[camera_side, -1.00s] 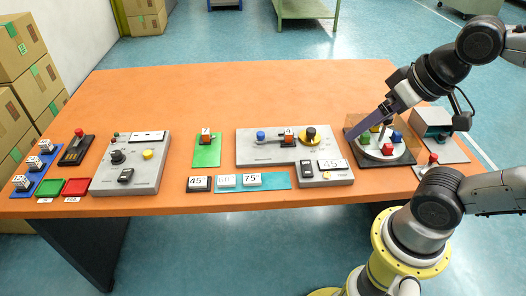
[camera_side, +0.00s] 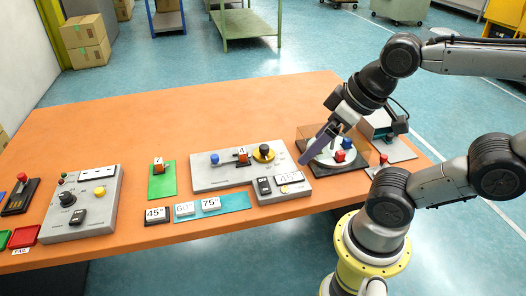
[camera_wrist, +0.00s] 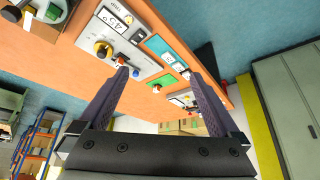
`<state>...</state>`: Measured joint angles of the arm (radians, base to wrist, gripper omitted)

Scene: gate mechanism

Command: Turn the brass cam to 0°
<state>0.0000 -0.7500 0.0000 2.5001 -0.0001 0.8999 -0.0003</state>
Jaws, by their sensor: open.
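The brass cam (camera_side: 264,155) is a flat gold disc with a black knob on top, at the right end of a light grey panel (camera_side: 205,181). It also shows in the wrist view (camera_wrist: 103,50). A label on the panel (camera_side: 287,177) reads 45°. My gripper (camera_side: 304,160) has long purple fingers, tilted down to the left, to the right of the cam and apart from it. In the wrist view its fingers (camera_wrist: 155,73) are spread with nothing held between them. The cam's exact angle is too small to read.
On the panel, a blue knob (camera_side: 214,160) and a red block (camera_side: 243,157) stand left of the cam. Plates marked 45° (camera_side: 156,214), 60° and 75° lie in front. The table's back is clear.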

